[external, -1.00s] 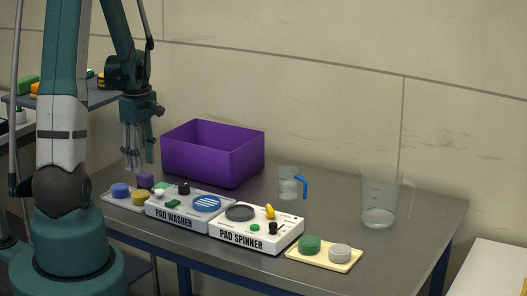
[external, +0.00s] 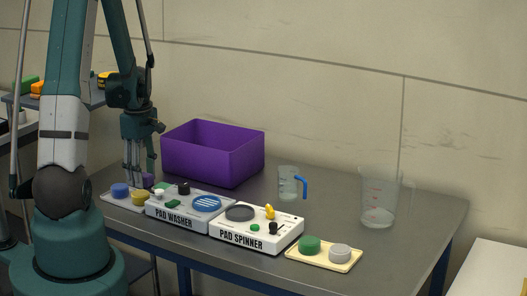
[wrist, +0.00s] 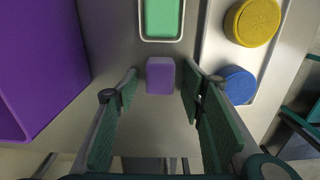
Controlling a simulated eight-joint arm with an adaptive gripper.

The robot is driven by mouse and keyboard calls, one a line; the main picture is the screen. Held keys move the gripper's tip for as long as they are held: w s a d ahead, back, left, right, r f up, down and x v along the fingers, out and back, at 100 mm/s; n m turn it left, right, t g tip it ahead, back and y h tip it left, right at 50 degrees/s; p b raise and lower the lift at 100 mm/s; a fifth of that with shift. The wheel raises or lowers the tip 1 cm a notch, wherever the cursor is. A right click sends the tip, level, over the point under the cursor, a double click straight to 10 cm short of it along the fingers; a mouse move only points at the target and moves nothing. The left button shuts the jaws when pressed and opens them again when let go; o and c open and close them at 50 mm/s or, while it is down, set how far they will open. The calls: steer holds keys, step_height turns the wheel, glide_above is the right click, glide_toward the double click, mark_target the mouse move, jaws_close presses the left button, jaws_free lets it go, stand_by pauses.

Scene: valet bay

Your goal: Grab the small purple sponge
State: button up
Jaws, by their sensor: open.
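The small purple sponge (wrist: 160,76) is a light purple block on the grey table. In the wrist view it lies between the tips of my gripper (wrist: 160,88), whose two fingers stand open with a gap on each side of it. In the external view my gripper (external: 140,182) points down at the left end of the table. The sponge (external: 147,181) is partly hidden there by the fingers.
A large purple bin (external: 240,170) stands behind and right. A tray with a blue pad (external: 120,190) and a yellow pad (external: 140,198) lies close by. A green pad in a small tray (wrist: 161,18) is near the sponge. The pad washer (external: 180,215) stands to the right.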

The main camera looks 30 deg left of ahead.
stand_by(0.3)
steer(key=c, duration=0.8)
steer(key=shift+r, duration=0.1)
steer(key=shift+r+p, duration=0.4)
steer(key=shift+r, duration=4.5)
